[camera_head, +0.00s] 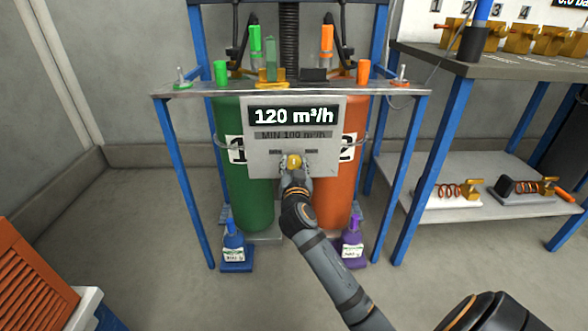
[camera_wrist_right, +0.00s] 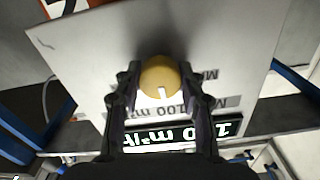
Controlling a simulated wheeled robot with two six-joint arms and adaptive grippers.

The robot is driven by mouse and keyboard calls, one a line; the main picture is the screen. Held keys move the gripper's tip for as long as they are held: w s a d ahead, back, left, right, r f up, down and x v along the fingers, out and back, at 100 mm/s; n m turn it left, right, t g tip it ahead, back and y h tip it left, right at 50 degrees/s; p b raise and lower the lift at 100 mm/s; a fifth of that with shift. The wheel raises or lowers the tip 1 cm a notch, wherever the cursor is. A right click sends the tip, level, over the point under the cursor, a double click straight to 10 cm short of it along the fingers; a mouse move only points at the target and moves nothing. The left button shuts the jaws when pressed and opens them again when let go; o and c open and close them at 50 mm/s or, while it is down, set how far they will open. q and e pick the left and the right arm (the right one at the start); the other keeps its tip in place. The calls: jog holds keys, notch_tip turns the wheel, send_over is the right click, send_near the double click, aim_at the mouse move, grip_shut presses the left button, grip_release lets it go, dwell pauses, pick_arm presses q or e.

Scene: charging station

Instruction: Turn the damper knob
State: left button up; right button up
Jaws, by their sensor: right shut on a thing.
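The yellow damper knob (camera_head: 294,161) sits on the lower middle of a grey panel (camera_head: 262,162) at the front of the station. A display (camera_head: 293,116) on the panel reads 120 m³/h, with a MIN 100 m³/h label below it. My right gripper (camera_head: 294,167) reaches up to the knob and is shut on it. In the right wrist view the two fingers stand on either side of the knob (camera_wrist_right: 160,78), and a white mark on it points toward the display. My left gripper is not in view.
Behind the panel stand a green cylinder (camera_head: 250,205) and an orange cylinder (camera_head: 333,208). A blue bottle (camera_head: 234,246) and a purple bottle (camera_head: 353,242) stand near the floor. A workbench (camera_head: 485,65) with brass parts is at the right. An orange slatted thing (camera_head: 35,280) is at lower left.

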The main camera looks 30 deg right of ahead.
dwell(0.3)
jog(key=o, duration=1.2)
jog(key=v, duration=0.7)
jog(key=shift+s+a, duration=0.15)
jog(key=shift+s, duration=0.05)
jog(key=shift+f, duration=0.1)
